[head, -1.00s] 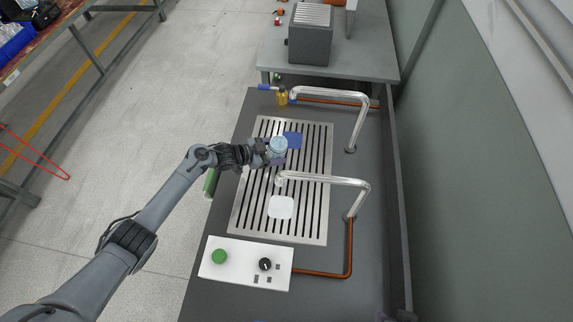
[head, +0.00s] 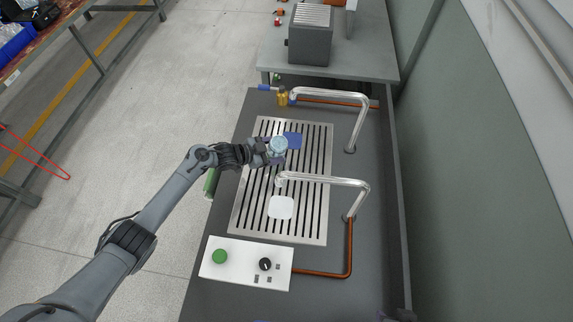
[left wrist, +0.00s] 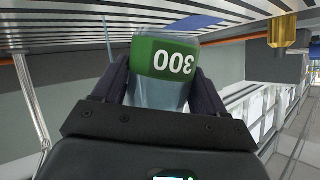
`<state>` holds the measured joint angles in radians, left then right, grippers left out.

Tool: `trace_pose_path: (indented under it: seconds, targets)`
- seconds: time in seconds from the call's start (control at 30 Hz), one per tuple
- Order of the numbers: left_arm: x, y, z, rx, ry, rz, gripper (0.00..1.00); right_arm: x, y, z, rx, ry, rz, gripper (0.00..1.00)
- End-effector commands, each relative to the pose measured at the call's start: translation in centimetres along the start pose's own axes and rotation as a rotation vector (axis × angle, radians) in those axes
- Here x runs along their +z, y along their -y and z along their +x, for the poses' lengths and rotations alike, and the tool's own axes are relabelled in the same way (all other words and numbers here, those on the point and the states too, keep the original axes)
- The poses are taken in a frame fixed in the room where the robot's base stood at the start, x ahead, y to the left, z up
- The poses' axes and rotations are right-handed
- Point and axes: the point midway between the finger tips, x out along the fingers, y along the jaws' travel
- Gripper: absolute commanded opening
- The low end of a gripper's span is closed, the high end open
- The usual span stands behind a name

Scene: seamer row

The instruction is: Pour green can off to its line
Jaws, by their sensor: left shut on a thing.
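The can (left wrist: 166,62) has a green band with the number 300, upside down in the left wrist view, and a bare silvery body below it. In the head view its pale round top (head: 278,145) shows over the slotted drain grate. My left gripper (head: 268,151) is shut on the can. Its two dark fingers (left wrist: 160,88) flank the can in the left wrist view. The can's fill level cannot be told. My right gripper is not in view.
A blue square (head: 293,140) and a white square (head: 281,207) lie on the slotted grate (head: 255,205). Two bent steel pipes (head: 362,120) (head: 330,180) reach over the table. A white panel (head: 240,270) with a green button and black knob is in front.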

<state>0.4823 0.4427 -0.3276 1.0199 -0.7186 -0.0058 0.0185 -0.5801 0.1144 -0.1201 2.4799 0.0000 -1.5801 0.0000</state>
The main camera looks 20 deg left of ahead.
Motion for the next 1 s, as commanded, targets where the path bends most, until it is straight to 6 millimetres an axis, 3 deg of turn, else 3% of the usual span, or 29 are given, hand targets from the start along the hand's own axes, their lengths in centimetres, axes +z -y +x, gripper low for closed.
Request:
trace_pose_path:
  seconds: [1.0]
  targets:
    - [-0.18,0.3,-0.14,-0.021,0.017,0.049,0.26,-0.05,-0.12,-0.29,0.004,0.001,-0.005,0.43]
